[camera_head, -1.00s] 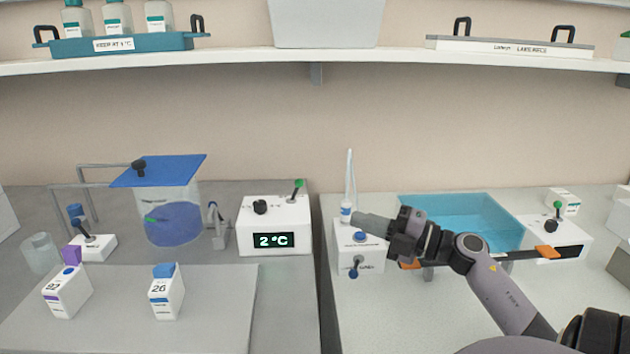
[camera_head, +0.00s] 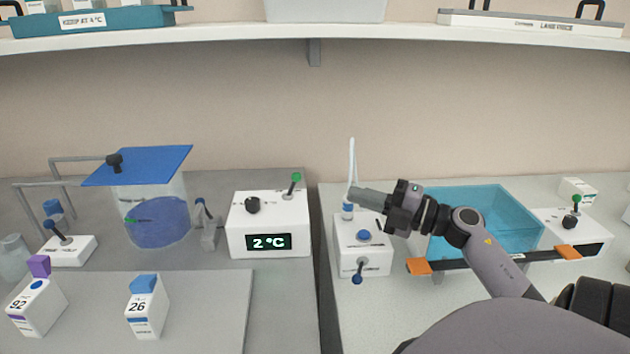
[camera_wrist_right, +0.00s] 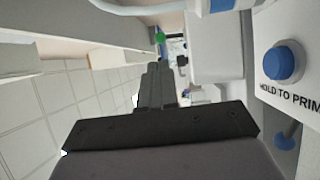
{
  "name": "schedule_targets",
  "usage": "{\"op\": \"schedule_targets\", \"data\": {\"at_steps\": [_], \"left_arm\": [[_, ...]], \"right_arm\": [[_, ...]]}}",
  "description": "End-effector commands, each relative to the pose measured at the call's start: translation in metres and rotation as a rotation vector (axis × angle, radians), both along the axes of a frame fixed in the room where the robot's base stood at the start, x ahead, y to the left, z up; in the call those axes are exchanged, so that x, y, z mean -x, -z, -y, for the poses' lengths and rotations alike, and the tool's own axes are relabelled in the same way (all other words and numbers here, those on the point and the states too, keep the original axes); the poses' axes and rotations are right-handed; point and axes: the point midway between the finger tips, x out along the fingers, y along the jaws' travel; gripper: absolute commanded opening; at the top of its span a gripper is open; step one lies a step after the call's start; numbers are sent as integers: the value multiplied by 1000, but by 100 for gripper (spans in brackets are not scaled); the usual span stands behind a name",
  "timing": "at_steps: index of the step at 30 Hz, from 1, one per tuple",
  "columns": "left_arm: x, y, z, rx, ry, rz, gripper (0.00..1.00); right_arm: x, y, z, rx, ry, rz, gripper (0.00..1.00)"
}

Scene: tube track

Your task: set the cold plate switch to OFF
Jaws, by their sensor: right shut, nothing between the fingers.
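The white control box (camera_head: 236,238) with a "2 °C" display stands left of the gap between the benches. On its top are a black knob (camera_head: 252,205) and a lever switch with a green tip (camera_head: 296,177), standing up and leaning slightly right. My right gripper (camera_head: 358,192) is shut and empty, pointing left, to the right of the lever and apart from it. In the right wrist view the shut fingers (camera_wrist_right: 154,85) point towards a small green ball (camera_wrist_right: 160,37), likely the lever tip. My left gripper is not in view.
A white pump box (camera_head: 347,262) with a blue button and blue-tipped lever sits beneath my right gripper; its tube (camera_head: 351,160) rises close by. A blue tray (camera_head: 480,215) lies right. Bottles 92 (camera_head: 35,310) and 26 (camera_head: 147,312) stand front left, beside a blue-lidded vessel (camera_head: 155,205).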

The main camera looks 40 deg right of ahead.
Motion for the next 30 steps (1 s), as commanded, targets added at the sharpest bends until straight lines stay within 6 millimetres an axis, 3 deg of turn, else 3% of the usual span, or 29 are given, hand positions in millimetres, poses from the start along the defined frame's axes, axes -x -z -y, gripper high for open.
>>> {"op": "schedule_targets", "data": {"at_steps": [10,21,30], "left_arm": [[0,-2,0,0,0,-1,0],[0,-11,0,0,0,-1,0],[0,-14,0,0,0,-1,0]], "right_arm": [[-10,-2,-4,-1,-2,2,0],[-63,-8,-25,-1,-1,3,0],[-89,-9,-36,-1,0,1,0]]}}
